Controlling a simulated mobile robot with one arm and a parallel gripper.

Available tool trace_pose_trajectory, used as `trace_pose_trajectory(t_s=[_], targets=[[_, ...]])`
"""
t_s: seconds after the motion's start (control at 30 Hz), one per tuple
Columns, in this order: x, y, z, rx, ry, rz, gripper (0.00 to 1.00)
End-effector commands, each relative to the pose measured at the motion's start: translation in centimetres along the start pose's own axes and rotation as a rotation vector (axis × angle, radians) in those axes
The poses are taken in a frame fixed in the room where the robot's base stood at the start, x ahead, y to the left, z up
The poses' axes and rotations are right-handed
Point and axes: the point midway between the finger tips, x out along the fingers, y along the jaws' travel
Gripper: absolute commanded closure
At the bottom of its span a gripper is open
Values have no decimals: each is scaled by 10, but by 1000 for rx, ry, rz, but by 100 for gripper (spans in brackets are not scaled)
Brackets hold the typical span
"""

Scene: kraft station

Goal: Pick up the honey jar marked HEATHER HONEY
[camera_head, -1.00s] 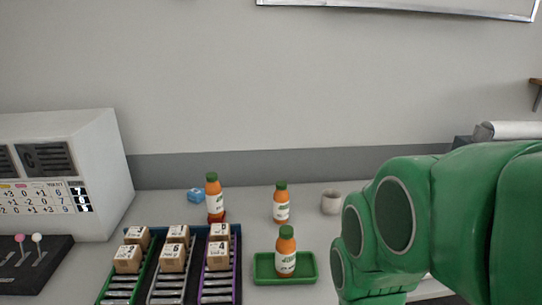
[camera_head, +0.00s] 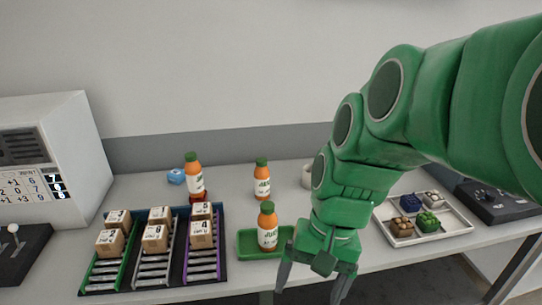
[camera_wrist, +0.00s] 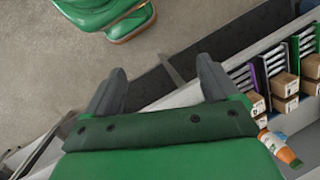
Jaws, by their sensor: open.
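I cannot make out a jar marked HEATHER HONEY in either view. Three orange bottles with green caps and white labels stand on the counter: a left one (camera_head: 194,175), a back one (camera_head: 262,182) and a front one (camera_head: 268,230) in the green tray (camera_head: 247,248). The labels on the back and front bottles seem to begin with "JUI". A dark red shape shows at the left bottle's foot, too small to name. My gripper (camera_head: 312,284) is open and empty at the counter's front edge, right of the green tray. In the wrist view its fingers (camera_wrist: 163,75) are spread over the floor.
A rack (camera_head: 130,285) of sloped lanes holds several numbered boxes at left. A blue item (camera_head: 176,176) lies behind it. A pale cup (camera_head: 307,176) is partly behind my arm. A white tray (camera_head: 455,222) with several small blocks sits at right. A white machine (camera_head: 70,140) stands far left.

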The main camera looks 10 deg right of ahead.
Motion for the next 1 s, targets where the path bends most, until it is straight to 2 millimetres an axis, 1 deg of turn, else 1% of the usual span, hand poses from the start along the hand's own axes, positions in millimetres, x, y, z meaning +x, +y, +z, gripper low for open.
trace_pose_trajectory(t_s=[0.1,0.27,0.3,0.4,0.53,0.67,0.77,0.9,1.0], targets=[[-3,-13,-26,136,-21,-103,12],[-12,-26,-64,335,-53,-249,12],[-15,-28,-74,386,-64,-285,12],[-23,-30,-100,514,-90,-379,12],[-34,-26,-136,687,-130,-501,12],[-47,-14,-175,864,-174,-626,12],[-59,1,-204,999,-213,-726,12],[-73,30,-244,1187,-275,-864,12],[-80,51,-266,1297,-313,-944,12]])
